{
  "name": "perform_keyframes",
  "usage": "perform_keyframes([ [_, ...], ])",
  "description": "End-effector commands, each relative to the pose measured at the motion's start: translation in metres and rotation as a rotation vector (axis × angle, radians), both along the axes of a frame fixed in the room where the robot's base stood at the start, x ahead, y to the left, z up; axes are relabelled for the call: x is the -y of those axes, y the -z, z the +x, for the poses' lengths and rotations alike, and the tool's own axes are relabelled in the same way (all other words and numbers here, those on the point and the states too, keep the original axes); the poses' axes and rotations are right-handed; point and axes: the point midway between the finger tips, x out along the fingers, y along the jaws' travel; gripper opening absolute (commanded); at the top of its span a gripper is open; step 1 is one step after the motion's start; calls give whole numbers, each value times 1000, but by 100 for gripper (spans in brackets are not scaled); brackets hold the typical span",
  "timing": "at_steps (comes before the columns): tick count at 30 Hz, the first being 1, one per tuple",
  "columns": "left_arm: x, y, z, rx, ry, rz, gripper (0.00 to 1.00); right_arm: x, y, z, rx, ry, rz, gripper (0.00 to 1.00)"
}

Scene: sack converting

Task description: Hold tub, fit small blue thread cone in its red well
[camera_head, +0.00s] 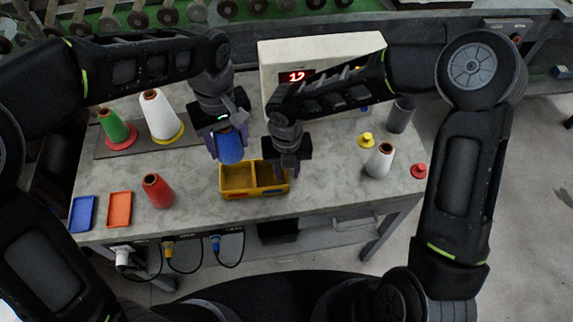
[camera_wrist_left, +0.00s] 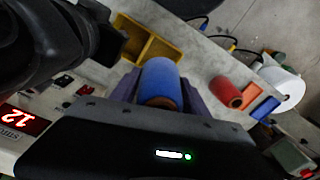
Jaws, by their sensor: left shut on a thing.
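The small blue thread cone (camera_head: 230,147) is held in my left gripper (camera_head: 228,150), which is shut on it, above the table and just behind the tub's left end. In the left wrist view, the blue cone (camera_wrist_left: 161,82) sits between the two fingers. The yellow tub (camera_head: 254,193) stands on the table with two compartments split by a divider. It also shows in the left wrist view (camera_wrist_left: 150,47). My right gripper (camera_head: 287,165) is down at the tub's right half; its fingertips are mostly hidden, so its grip is unclear. I cannot make out a red well inside the tub.
A red cone (camera_head: 157,190) stands left of the tub, near orange (camera_head: 119,208) and blue (camera_head: 83,213) trays. Green (camera_head: 116,128) and white (camera_head: 159,115) cones stand behind. Another white cone (camera_head: 380,160) stands right. A display box (camera_head: 320,56) stands at the back.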

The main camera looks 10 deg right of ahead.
Motion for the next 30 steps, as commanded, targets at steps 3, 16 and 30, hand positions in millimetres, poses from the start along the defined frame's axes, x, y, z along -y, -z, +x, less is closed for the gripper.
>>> perform_keyframes([
  [3,0,0,0,1,0,-1,4,0,0,0,0,0,0,30],
  [16,0,0,0,1,0,-1,4,0,0,0,0,0,0,0],
  [30,0,0,0,1,0,-1,4,0,0,0,0,0,0,0],
])
